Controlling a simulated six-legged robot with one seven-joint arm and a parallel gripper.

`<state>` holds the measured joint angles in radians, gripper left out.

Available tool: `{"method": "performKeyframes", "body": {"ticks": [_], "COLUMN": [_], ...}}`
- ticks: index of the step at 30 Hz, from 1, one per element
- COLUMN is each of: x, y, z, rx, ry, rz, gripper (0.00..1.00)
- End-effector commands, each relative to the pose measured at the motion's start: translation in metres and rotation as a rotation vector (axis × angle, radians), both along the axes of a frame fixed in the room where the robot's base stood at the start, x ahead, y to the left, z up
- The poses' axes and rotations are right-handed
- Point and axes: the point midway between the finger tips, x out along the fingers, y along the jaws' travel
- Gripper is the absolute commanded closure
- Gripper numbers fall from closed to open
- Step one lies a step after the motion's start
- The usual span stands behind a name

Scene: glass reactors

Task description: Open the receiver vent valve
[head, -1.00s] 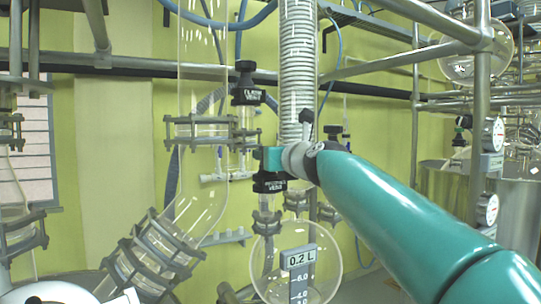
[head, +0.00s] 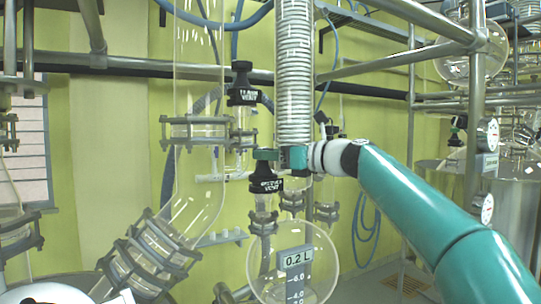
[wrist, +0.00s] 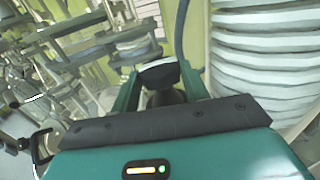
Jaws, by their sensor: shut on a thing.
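The receiver vent valve (head: 265,184) is a black labelled cap on a glass neck above the round receiver flask (head: 318,262), in the middle of the head view. My gripper (head: 277,156) reaches it from the right, at the valve's top. In the wrist view, my gripper's two teal fingers (wrist: 160,86) stand on both sides of a dark knob with a pale top (wrist: 158,72), and they are shut on it. The fingertips' exact contact is partly hidden.
A second black labelled valve (head: 243,94) stands above and left. Glass pipe (head: 200,90) with metal clamps is to the left. Metal rails (head: 400,58) cross at upper right.

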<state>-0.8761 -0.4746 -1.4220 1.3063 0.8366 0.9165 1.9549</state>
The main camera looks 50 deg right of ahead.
Motion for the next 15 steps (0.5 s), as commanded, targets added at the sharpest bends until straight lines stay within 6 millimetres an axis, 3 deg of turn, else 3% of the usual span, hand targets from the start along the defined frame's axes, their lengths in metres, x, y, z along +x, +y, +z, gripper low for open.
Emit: {"method": "performKeyframes", "body": {"ticks": [15], "x": [-0.0005], "y": [-0.0015], "z": [-0.0006], "rx": [0.002], "ry": [0.001], "rz": [0.040], "gripper": [0.78]}}
